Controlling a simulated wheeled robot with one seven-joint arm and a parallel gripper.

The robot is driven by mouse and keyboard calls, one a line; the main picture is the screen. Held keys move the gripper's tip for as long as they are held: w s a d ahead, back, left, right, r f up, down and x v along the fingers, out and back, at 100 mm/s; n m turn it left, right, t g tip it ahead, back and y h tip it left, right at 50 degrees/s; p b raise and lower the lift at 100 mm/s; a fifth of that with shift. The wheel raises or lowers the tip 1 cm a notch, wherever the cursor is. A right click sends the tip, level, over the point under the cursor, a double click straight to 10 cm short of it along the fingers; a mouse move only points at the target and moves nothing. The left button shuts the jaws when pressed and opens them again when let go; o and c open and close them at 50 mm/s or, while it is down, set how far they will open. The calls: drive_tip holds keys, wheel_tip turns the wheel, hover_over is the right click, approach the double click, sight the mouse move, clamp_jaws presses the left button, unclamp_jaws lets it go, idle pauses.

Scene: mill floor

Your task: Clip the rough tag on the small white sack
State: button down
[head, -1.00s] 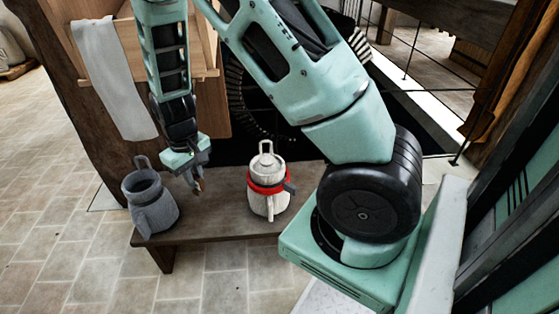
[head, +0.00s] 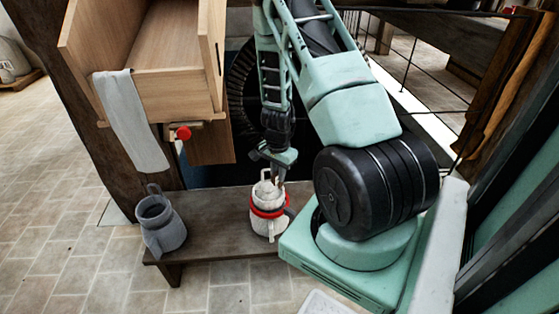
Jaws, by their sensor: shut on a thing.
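My gripper (head: 277,176) points down at the lidded white jug, close to its top handle. It is shut on a small brownish thing, too small and partly hidden to name surely as the rough tag. I cannot tell whether gripper and jug touch. The lidded white jug (head: 264,224) stands upright on the bench and has a red band around its middle. No small white sack shows clearly. Pale sacks (head: 8,66) are cut off at the far left edge, well away from my gripper.
A grey jug (head: 158,222) stands at the left end of the low dark bench (head: 215,232). Above it hangs an open wooden box (head: 165,95) with a grey cloth (head: 137,125) over its edge and a red knob (head: 183,133) below.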

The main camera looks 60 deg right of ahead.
drive_tip(key=shift+s+d, duration=0.2)
drive_tip(key=shift+s, duration=0.05)
drive_tip(key=b, duration=0.4)
hover_over(280, 198)
drive_tip(key=shift+w+f, duration=0.1)
drive_tip(key=shift+f, duration=2.2)
drive_tip(key=shift+f, duration=0.15)
drive_tip(key=shift+f+b, duration=1.6)
drive_tip(key=shift+f, duration=0.2)
drive_tip(key=c, duration=1.3)
unclamp_jaws()
wheel_tip(280, 198, up, 17)
drive_tip(key=p, duration=0.5)
drive_tip(key=shift+r, duration=0.2)
